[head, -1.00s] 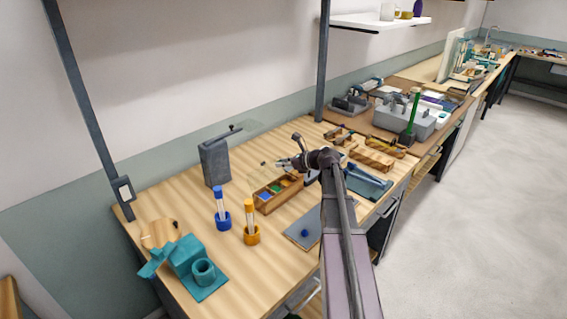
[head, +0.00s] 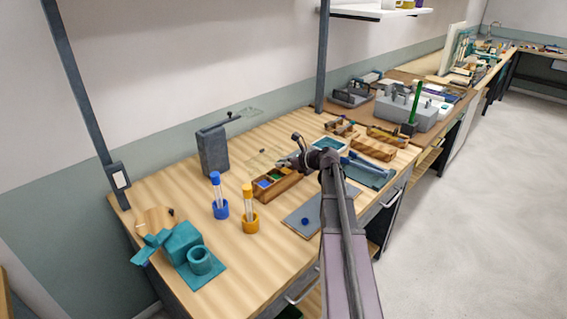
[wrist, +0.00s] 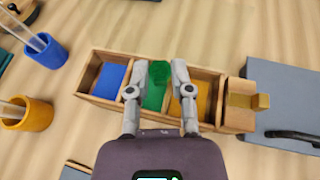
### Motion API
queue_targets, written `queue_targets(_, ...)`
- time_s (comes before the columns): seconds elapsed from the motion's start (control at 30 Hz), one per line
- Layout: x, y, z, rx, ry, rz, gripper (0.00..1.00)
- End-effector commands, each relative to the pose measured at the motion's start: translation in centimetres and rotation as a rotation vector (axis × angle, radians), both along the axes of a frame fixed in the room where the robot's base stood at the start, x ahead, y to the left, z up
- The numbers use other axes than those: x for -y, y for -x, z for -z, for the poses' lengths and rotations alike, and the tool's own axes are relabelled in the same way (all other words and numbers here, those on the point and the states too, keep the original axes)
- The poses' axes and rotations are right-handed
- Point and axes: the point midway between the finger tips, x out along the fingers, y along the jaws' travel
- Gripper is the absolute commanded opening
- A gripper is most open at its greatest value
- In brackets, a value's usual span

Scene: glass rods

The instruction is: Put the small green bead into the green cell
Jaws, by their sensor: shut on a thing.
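The small green bead (wrist: 159,71) is between the fingertips of my gripper (wrist: 160,76) in the wrist view. My gripper is shut on it. A wooden box (wrist: 100,98) lies below, with a blue, a green and a yellow cell. The bead overlaps the far end of the green cell (wrist: 153,98) in the picture; I cannot tell its exact height above it. In the head view my gripper (head: 284,162) is over the box (head: 275,190), and the bead is not clear there.
A blue holder (head: 221,210) and an orange holder (head: 250,223), each with a tube, stand left of the box. A grey mat (head: 294,222) with a blue bead (head: 305,221) lies in front. A grey block stand (head: 212,152) is behind.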

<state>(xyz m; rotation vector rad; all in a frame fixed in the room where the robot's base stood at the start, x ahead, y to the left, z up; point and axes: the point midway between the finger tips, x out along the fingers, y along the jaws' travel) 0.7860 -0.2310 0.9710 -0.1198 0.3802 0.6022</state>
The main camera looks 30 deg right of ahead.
Motion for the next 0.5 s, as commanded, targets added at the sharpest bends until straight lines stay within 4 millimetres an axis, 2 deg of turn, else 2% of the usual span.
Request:
queue_targets(0.37,-0.05,-0.02,0.14,0.000,0.000,-0.001,0.08)
queue_targets(0.4,-0.05,-0.02,0.14,0.000,0.000,-0.001,0.40)
queue_targets(0.5,-0.06,-0.01,0.14,0.000,0.000,-0.001,0.68)
